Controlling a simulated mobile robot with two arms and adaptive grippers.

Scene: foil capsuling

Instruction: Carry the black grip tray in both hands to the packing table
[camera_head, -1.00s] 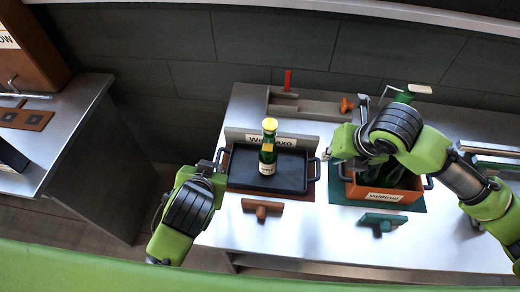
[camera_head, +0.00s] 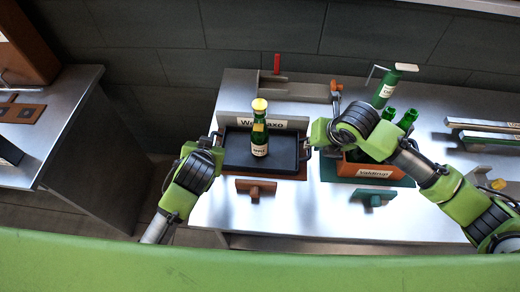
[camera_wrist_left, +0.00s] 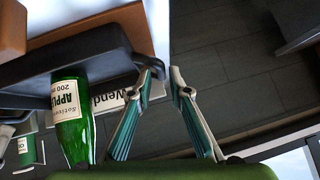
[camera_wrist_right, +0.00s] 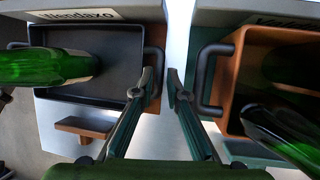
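The black grip tray (camera_head: 238,157) lies flat on the table with a handle at each short end. A green bottle with a gold cap (camera_head: 260,130) stands on it. My left gripper (camera_wrist_left: 168,72) is at the tray's left handle, its fingers slightly apart; the handle is partly hidden behind a finger. My right gripper (camera_wrist_right: 160,76) is at the tray's right handle (camera_wrist_right: 154,72), fingers apart, with the handle close to the left fingertip. Neither gripper visibly clamps a handle. I cannot tell which table is the packing table.
An orange crate (camera_head: 372,172) with green bottles stands close right of the tray, beside my right gripper. An orange T-shaped block (camera_head: 256,187) lies in front of the tray. A separate counter (camera_head: 75,120) stands at the left, across a floor gap.

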